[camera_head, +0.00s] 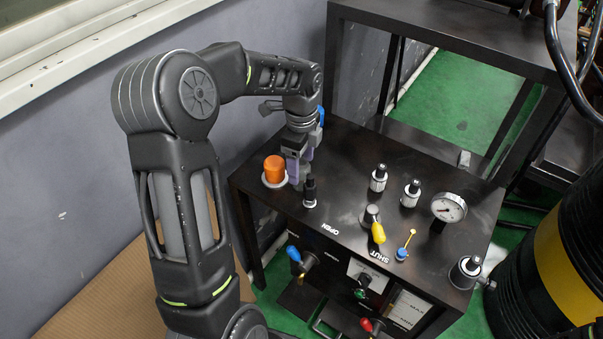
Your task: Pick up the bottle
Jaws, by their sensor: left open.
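An orange cylinder (274,169) stands upright on a pale round base at the left end of the dark fixture top; it is the only thing here that could be the bottle, and I cannot tell for sure. My left gripper (299,172) points down just to the right of it, close beside it. The jaws are open and seen nearly edge-on, with nothing visibly held. Whether a finger touches the orange cylinder cannot be told. My right gripper is not in view.
A black knob (310,192) stands just in front of my left gripper. Silver-and-black knobs (378,178), a yellow-handled valve (377,230) and a round gauge (448,207) stand farther right. A grey wall (60,190) is on the left, a black-and-yellow drum (560,265) on the right.

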